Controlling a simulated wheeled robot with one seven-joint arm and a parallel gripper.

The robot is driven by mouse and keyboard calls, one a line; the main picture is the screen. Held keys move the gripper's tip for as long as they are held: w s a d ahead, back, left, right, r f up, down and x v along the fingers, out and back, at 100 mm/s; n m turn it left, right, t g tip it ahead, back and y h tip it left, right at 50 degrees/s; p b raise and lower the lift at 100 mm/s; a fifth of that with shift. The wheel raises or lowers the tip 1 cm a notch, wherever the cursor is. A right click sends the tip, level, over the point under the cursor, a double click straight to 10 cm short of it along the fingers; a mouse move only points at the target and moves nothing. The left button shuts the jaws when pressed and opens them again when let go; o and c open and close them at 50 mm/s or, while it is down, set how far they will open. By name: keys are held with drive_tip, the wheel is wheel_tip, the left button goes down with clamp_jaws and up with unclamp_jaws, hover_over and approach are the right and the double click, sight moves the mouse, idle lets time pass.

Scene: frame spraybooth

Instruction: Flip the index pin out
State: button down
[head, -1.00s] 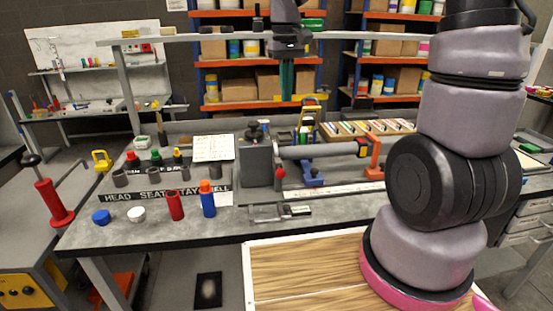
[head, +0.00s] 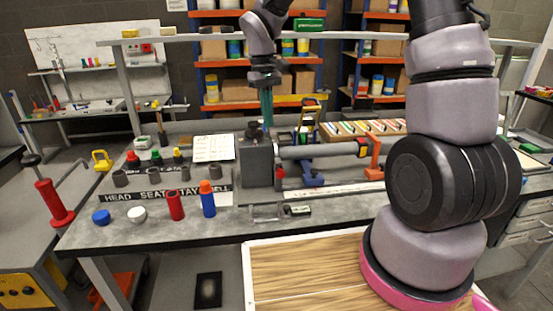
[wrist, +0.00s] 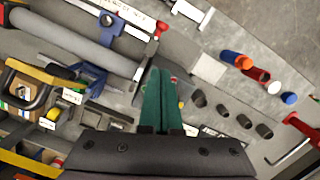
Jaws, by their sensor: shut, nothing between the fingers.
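A dark grey block fixture (head: 257,162) stands on the bench with a long grey tube (head: 320,151) running out to its right. A dark knob (head: 253,132) sits on top of the block. A small red knob (head: 280,172) is at its right front; it also shows in the wrist view (wrist: 161,27). I cannot tell for sure which part is the index pin. My gripper (head: 267,122) points down with its green fingers together and empty, close over the back of the block. In the wrist view the fingers (wrist: 163,80) hide part of the fixture; contact is unclear.
A blue bracket (head: 312,174) and an orange stand (head: 374,160) are along the tube. Red and blue cylinders (head: 208,203) and several grey cups stand to the left. A yellow-handled rack (head: 308,118) is behind. Bare bench (head: 130,237) lies at the front left.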

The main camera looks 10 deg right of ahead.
approach(278, 172)
drive_tip(key=w+f, duration=0.4)
drive_tip(key=f, duration=0.1)
drive_tip(key=shift+s+d+f, duration=0.15)
drive_tip(key=shift+s+f, duration=0.35)
drive_tip(key=shift+s, duration=0.25)
drive_tip(key=shift+s+d+f, duration=0.1)
drive_tip(key=shift+s+f, duration=0.35)
drive_tip(key=shift+s, duration=0.25)
drive_tip(key=shift+s, duration=1.15)
